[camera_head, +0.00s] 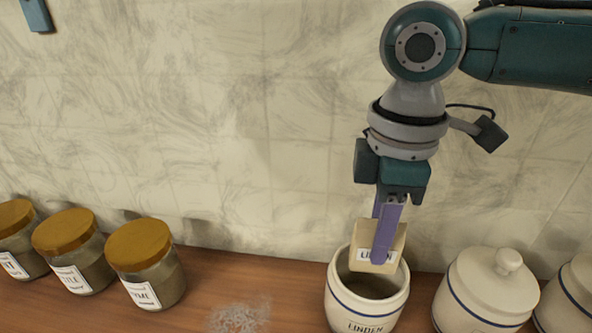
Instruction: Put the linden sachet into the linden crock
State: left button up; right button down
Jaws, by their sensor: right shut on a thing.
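The linden sachet (397,247) is a small cream packet with a white label that reads partly as LINDEN. My right gripper (383,250), with purple fingers, points down and is shut on it. The linden crock (362,309) is a cream open-topped pot with a blue band and the word LINDEN on its front. The sachet is at the crock's mouth, over its right back part, with its lower edge overlapping the opening in the picture. I cannot tell whether that edge is below the rim. My left gripper is not in view.
A lidded cream crock (484,292) stands close to the right, with another (572,297) at the right edge. Several glass jars with wooden lids, such as the nearest jar (150,277), stand at left. A grey patch (238,318) marks the clear wooden surface. A tiled wall (200,130) is behind.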

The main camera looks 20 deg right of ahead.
dwell(0.3)
jog(key=c, duration=0.6)
grip_release()
notch_tip(320, 180, up, 4)
jog(key=p, duration=0.4)
jog(key=shift+f, duration=0.2)
notch_tip(320, 180, up, 4)
jog(key=p, duration=0.4)
jog(key=shift+f, duration=0.35)
